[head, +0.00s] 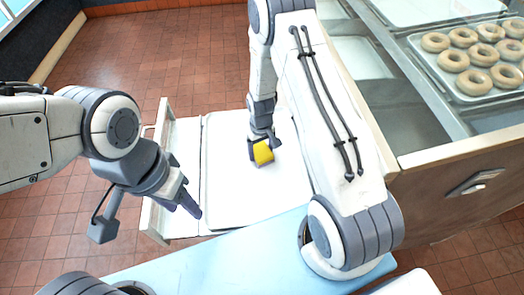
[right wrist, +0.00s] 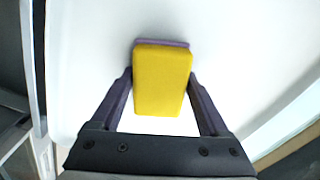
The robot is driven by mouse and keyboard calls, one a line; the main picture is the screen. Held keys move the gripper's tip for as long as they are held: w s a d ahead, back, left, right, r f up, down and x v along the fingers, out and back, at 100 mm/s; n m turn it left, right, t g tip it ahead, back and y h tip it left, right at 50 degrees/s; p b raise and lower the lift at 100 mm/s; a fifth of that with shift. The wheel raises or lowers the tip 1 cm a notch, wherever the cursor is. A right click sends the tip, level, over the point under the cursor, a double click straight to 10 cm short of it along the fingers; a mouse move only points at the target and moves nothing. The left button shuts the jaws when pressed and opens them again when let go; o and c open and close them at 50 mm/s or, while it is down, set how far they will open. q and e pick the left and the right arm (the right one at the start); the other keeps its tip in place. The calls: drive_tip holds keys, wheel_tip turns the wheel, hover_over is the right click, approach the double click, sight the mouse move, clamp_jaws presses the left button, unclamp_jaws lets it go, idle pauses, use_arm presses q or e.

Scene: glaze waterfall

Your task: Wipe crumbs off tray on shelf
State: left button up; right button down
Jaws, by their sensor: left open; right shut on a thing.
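A white tray (head: 230,185) lies on a pulled-out shelf (head: 184,150) in the middle of the head view. My right gripper (head: 262,141) is over the tray, shut on a yellow sponge (head: 263,154) with a purple layer along one edge. In the right wrist view the sponge (right wrist: 162,82) sits between both fingers above or on the white tray surface (right wrist: 240,50); I cannot tell whether it touches. No crumbs can be made out on the tray. My left gripper (head: 188,200) is open and empty, near the left front part of the shelf.
A counter with a metal tray of ring doughnuts (head: 480,60) stands at the right. A cabinet with a drawer handle (head: 475,183) is below it. A light blue surface (head: 220,255) lies in front of the shelf. The tiled floor (head: 150,50) is clear behind.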

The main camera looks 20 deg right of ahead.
sight(261, 147)
drive_tip(key=shift+w+d+r, duration=0.1)
drive_tip(key=shift+w+r, duration=0.05)
drive_tip(key=shift+w, duration=0.3)
drive_tip(key=shift+w+d+r, duration=0.1)
drive_tip(key=shift+w+r, duration=0.05)
drive_tip(key=shift+w, duration=0.25)
drive_tip(key=shift+s+r+p, duration=0.25)
drive_tip(key=shift+r+p, duration=0.65)
drive_tip(key=shift+r, duration=0.35)
drive_tip(key=shift+w+r+p, duration=0.2)
drive_tip(key=shift+r+p, duration=0.4)
drive_tip(key=shift+r, duration=0.05)
use_arm(q)
drive_tip(key=shift+w+d+r+p, duration=0.15)
drive_tip(key=shift+r+p, duration=0.3)
drive_tip(key=shift+r, duration=0.5)
drive_tip(key=shift+w+r+p, duration=0.25)
drive_tip(key=shift+r+p, duration=0.25)
drive_tip(key=shift+r, duration=0.45)
drive_tip(key=shift+w+d+r+p, duration=0.15)
drive_tip(key=shift+r+p, duration=0.3)
drive_tip(key=shift+r, duration=0.5)
use_arm(e)
drive_tip(key=shift+s+r, duration=0.1)
drive_tip(key=shift+r, duration=1.75)
use_arm(q)
drive_tip(key=shift+a, duration=0.1)
